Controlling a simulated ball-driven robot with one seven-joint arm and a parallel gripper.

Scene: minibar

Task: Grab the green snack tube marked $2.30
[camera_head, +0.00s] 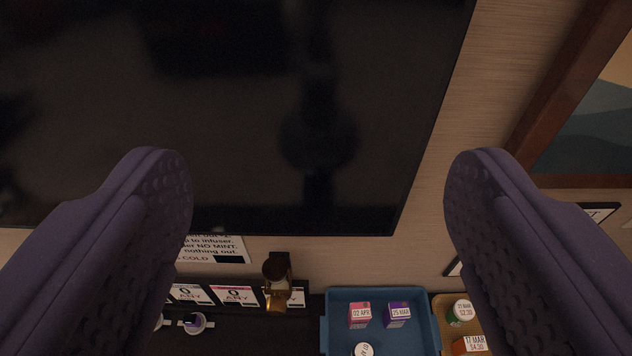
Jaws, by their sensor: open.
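The green snack tube (453,320) is at the lower right of the view, standing in a wooden tray. Its white top label reads $2.30 with a MAR date. It appears just left of my gripper's right finger in the picture, apart from it and seemingly farther away. My gripper (318,172) is open and empty, its two purple padded fingers wide apart. They point up toward the wall and a dark screen, with the tube low in the view.
The wooden tray (437,298) also holds an orange box (470,344) marked $4.50. A blue tray (388,294) left of it holds a pink box (360,314), a purple box (397,314) and a white-topped item (363,349). Signs, a brass-coloured fixture (277,282) and a large dark screen (230,110) are nearby.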

